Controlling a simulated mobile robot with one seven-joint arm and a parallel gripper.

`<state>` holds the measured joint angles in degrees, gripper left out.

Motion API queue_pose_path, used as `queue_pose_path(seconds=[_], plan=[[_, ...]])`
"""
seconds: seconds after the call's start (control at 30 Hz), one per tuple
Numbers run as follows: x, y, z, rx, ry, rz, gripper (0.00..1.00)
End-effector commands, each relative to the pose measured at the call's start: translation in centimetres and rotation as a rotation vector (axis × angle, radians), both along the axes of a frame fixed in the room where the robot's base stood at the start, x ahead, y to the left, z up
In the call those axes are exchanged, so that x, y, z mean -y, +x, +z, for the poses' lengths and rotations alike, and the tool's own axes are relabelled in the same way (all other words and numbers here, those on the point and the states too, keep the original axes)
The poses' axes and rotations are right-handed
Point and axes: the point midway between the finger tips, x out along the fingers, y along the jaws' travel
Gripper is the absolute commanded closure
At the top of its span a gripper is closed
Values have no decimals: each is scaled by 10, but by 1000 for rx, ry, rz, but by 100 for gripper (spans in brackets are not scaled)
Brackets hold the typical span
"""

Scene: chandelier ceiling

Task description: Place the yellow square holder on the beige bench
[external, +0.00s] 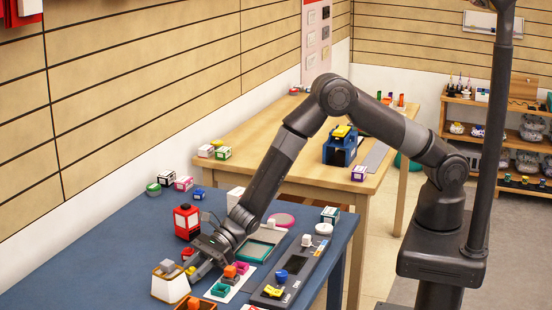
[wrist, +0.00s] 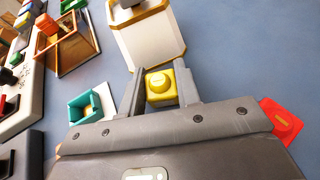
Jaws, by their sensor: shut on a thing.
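My gripper (wrist: 163,88) is shut on the yellow square holder (wrist: 161,84), which has a round raised part in its middle. In the external view my gripper (external: 194,268) is low over the blue table, and little of the yellow holder shows. A cream bench-like piece with gold edging (wrist: 150,42), which seems to be the beige bench, lies just beyond the fingertips. In the external view the beige bench (external: 168,288) stands at the table's front left, beside my gripper, with a grey block on top. I cannot tell whether holder and bench touch.
A teal square holder (wrist: 92,106) lies left of the fingers. A red lantern-like object (external: 187,222) stands behind my gripper. A grey tray with small pieces (external: 292,275) and a green-framed tray (external: 262,243) lie to the right. The blue table's left part (external: 90,255) is clear.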

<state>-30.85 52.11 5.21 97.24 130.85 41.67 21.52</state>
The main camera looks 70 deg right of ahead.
Motion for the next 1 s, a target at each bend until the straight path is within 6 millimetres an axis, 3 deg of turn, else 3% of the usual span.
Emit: queue_pose_path(seconds=[0.27, 0.5, 0.8, 1.0], plan=[[0, 1, 7, 1, 1, -1, 95], [0, 0, 41, 2, 2, -1, 95], [67, 12, 82, 3, 1, -3, 95], [100, 17, 101, 2, -1, -2, 95]])
